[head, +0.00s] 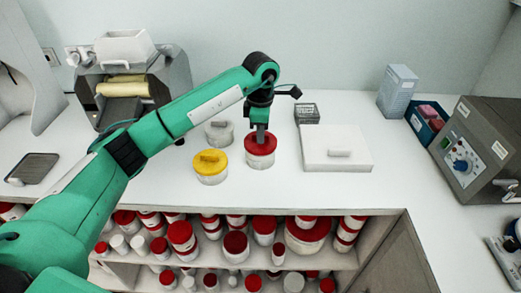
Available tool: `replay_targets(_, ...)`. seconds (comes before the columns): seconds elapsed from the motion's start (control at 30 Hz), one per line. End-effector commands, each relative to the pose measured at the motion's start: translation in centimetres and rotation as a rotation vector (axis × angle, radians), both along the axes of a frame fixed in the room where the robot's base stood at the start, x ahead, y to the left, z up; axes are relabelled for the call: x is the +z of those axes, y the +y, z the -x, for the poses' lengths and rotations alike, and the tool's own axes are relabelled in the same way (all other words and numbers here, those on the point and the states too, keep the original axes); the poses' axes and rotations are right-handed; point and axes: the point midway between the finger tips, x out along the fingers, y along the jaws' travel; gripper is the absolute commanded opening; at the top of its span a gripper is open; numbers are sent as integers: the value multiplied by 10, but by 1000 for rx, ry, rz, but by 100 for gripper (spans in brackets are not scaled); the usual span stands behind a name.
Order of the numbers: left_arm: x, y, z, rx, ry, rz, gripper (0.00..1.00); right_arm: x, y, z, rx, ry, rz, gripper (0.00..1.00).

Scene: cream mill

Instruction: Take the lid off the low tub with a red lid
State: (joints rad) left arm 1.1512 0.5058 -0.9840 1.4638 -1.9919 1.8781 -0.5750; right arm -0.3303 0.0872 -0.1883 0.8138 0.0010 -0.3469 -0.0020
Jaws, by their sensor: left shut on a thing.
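The low tub (260,162) with a red lid (270,145) stands on the white worktop, near the middle of the head view. My left gripper (261,137) points straight down over the lid and is shut on it, at the lid's middle. The gripper hides the lid's handle. The lid appears to sit on the tub; I cannot see a gap between them. My right gripper is not in view.
A tub with a yellow lid (209,161) stands close on the left, and a grey-lidded tub (219,132) behind it. Shelves of red-lidded jars (264,224) lie below the front edge.

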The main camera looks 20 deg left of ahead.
Motion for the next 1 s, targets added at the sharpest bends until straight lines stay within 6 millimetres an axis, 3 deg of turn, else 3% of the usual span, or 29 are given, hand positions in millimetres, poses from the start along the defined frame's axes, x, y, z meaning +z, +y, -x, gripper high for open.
replay_targets(0.57, 8, 0, 0, 1, -2, 0, 0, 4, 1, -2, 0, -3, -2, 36)
replay_targets(1.0, 36, 0, -1, 1, -3, 0, 0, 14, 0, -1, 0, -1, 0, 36)
